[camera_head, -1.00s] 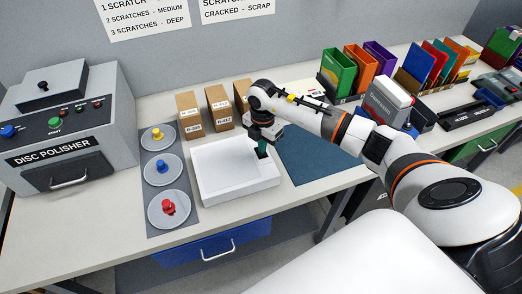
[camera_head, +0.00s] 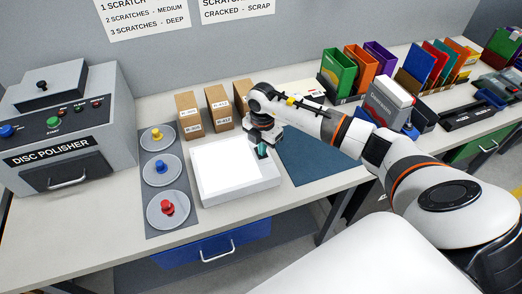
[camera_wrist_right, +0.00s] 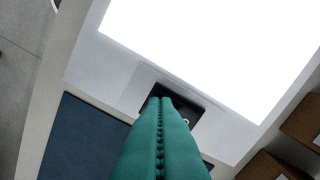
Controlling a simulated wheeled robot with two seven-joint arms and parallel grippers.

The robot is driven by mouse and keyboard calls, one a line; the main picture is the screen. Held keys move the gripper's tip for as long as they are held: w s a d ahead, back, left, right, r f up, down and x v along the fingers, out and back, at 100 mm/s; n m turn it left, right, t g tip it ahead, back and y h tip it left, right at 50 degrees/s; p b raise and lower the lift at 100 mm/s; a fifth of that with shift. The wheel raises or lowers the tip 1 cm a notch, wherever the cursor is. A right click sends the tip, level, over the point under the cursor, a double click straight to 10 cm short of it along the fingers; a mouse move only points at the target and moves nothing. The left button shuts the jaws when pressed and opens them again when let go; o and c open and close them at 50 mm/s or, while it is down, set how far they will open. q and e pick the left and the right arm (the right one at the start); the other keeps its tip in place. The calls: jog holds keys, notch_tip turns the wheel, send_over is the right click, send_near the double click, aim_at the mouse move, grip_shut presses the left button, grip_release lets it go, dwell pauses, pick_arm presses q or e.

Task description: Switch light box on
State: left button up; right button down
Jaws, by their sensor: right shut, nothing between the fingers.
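The light box (camera_head: 228,168) is a white, flat box on the bench, and its top panel glows bright white. It also fills the upper part of the right wrist view (camera_wrist_right: 215,45). A small black switch (camera_wrist_right: 207,113) sits on its frame, partly hidden behind my fingers. My right gripper (camera_head: 262,153) is over the box's right edge, with its teal fingers shut and empty. In the right wrist view the fingertips (camera_wrist_right: 165,102) overlap the switch; I cannot tell if they touch it. My left gripper is not in view.
A blue mat (camera_head: 315,158) lies right of the box. Left are a grey strip with coloured-knob discs (camera_head: 162,170) and the disc polisher (camera_head: 70,120). Cardboard boxes (camera_head: 218,108) stand behind. Coloured bins (camera_head: 338,72) stand at the back right.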

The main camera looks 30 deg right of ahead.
notch_tip(320, 180, up, 7)
jog(key=p, duration=0.5)
dwell(0.6)
